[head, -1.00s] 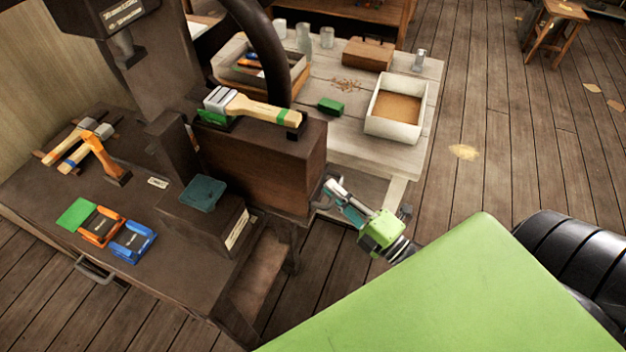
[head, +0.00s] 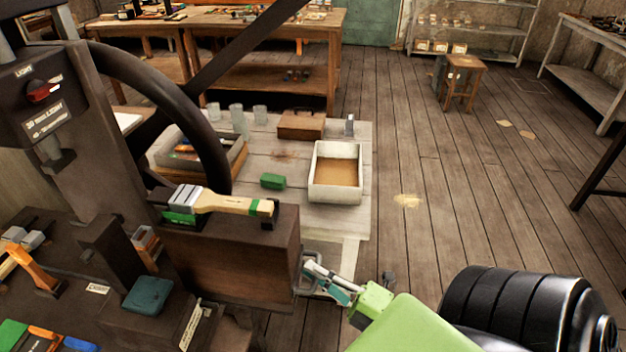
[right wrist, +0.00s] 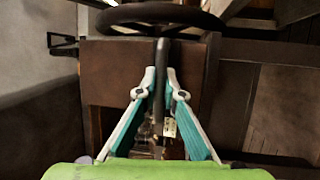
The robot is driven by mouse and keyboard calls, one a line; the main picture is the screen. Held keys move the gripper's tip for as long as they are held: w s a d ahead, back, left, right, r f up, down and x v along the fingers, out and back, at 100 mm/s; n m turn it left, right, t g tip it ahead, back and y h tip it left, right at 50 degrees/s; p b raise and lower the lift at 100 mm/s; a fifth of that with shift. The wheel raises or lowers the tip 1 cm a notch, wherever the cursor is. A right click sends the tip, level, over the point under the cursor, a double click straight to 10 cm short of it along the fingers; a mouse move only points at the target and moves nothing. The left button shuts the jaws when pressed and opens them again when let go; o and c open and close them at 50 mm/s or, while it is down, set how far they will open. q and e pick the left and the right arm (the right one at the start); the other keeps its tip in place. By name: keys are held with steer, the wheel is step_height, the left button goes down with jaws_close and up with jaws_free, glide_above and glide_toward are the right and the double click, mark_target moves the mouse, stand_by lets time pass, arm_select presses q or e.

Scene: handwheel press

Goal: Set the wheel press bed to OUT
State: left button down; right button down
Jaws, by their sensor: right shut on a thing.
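The wheel press stands at the left of the head view, with its dark handwheel (head: 165,105) above a brown wooden block, which looks like the bed (head: 225,268). A metal handle (head: 318,252) sits on the block's right end. My right gripper (head: 308,267) is shut on this handle. In the right wrist view my teal and white fingers (right wrist: 161,85) close around a dark upright bar in front of the brown block (right wrist: 108,75), and the wheel (right wrist: 160,13) is above. Whether the bed is in or out is not clear. My left gripper is out of view.
A brush (head: 235,203) lies on top of the block. Behind it, a pale table (head: 300,225) holds a white tray (head: 335,193), a green block (head: 272,181), a brown case (head: 301,125) and glass jars. Open plank floor (head: 450,200) lies to the right.

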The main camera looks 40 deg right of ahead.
steer(key=c, duration=2.4)
jaws_free()
steer(key=shift+s+d+f, duration=0.1)
steer(key=shift+o, duration=1.3)
steer(key=shift+s+d, duration=0.15)
steer(key=shift+s, duration=0.05)
steer(key=v, duration=1.2)
